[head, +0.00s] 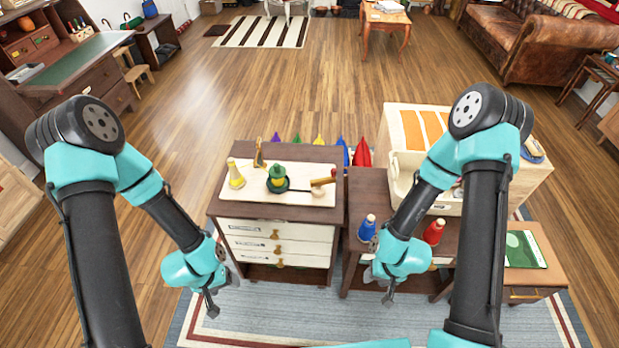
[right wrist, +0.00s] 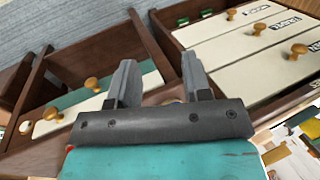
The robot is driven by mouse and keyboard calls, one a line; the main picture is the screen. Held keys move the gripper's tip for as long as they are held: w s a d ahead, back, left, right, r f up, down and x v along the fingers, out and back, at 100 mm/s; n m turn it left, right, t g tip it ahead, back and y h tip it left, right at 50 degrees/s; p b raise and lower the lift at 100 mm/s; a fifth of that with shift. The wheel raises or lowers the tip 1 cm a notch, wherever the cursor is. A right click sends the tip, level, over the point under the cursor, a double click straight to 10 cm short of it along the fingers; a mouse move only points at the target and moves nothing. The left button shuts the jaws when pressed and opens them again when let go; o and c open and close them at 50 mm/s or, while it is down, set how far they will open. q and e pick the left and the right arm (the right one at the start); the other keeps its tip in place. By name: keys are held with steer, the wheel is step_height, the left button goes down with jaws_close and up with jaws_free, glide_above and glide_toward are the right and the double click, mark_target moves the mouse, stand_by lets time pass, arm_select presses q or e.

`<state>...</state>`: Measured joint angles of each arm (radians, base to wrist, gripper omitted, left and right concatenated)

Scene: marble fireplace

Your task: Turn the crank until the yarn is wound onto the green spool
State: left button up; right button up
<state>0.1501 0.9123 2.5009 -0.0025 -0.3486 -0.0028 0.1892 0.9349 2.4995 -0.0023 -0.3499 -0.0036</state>
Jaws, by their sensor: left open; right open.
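A cream board (head: 300,197) lies on top of a dark wooden drawer cabinet (head: 330,222). On it stand a yellow yarn cone (head: 235,175) at the left and the green spool (head: 277,182) near the middle. A crank (head: 322,183) with a pale wooden and red handle is at the board's right end. The yarn strand is too small to make out. My left gripper (head: 210,303) is open and empty, low in front of the cabinet's left side. My right gripper (head: 388,293) is open and empty, in front of the side table; its spread fingers show in the right wrist view (right wrist: 157,85).
A blue bottle (head: 367,228) and a red bottle (head: 434,232) stand on the side table right of the cabinet. A small wooden figure (head: 259,153) stands at the board's back edge. White drawers (head: 275,243) with knobs face me. Several coloured cones (head: 319,141) stand behind.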

steer(key=d+f, duration=0.1)
steer(key=f, duration=0.1)
step_height(320, 180, up, 32)
steer(key=n+h, duration=0.4)
steer(key=n, duration=1.8)
glide_above(319, 180)
steer(key=shift+f+g, duration=0.2)
steer(key=shift+g, duration=0.1)
steer(key=shift+f, duration=0.2)
step_height(319, 180, down, 17)
steer(key=shift+f, duration=0.1)
